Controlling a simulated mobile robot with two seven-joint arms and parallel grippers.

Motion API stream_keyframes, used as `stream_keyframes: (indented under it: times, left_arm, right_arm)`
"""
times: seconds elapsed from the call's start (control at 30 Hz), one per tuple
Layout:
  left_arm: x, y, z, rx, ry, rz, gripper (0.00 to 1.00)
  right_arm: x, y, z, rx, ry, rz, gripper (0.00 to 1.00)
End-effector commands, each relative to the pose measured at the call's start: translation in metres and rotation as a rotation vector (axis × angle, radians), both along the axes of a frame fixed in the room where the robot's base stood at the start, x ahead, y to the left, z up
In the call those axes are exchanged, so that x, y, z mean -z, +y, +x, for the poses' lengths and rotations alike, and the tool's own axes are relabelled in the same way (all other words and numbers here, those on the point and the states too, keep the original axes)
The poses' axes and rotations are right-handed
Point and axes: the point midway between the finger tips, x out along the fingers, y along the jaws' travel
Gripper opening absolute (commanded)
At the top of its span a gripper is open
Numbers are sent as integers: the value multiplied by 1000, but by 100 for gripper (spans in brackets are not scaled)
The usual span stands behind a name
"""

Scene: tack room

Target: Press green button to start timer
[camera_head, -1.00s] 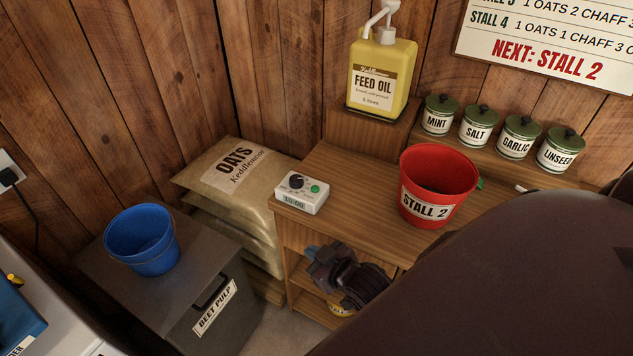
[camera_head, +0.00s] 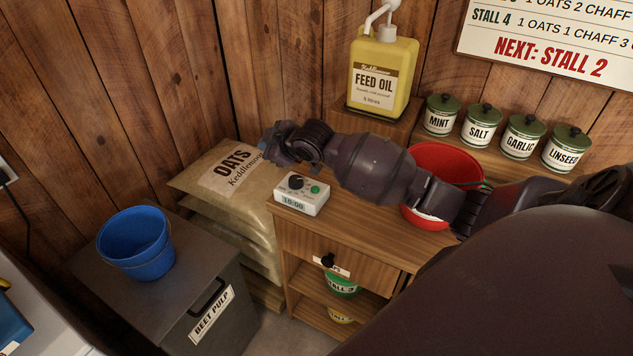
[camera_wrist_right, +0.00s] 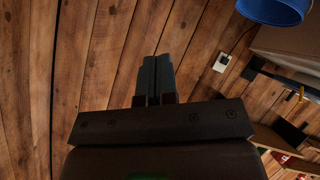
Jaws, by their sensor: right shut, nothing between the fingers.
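The timer (camera_head: 300,203) is a small white box on the near left corner of the wooden cabinet top. It has a black dial, a small lit display and a round green button (camera_head: 315,189) at the right of its face. My right gripper (camera_head: 266,147) is raised behind and left of the timer, in front of the oats sack, apart from the button. Its arm stretches over the cabinet from the right. In the right wrist view its fingers (camera_wrist_right: 156,78) are shut together with nothing between them, pointing toward the plank wall. My left gripper is not in view.
A red bucket (camera_head: 447,162) stands on the cabinet, partly hidden by my right arm. A yellow feed oil jug (camera_head: 383,75) and several green-lidded jars stand behind. Oats sacks (camera_head: 215,200) lie left of the cabinet. A blue bucket (camera_head: 136,245) stands on the beet pulp bin.

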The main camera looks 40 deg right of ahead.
Motion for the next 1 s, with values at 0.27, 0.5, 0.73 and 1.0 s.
stream_keyframes:
  times: [0.27, 0.5, 0.73, 1.0]
  left_arm:
    - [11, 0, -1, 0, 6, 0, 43]
    - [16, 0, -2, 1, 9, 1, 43]
    - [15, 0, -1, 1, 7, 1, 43]
    - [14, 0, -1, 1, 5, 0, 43]
  right_arm:
    - [-40, -58, 32, -106, 221, -260, 0]
    - [-56, -103, 13, -320, 489, -415, 0]
    - [-38, -119, -33, -659, 708, -442, 0]
    - [-36, -112, -70, -1045, 760, -457, 0]
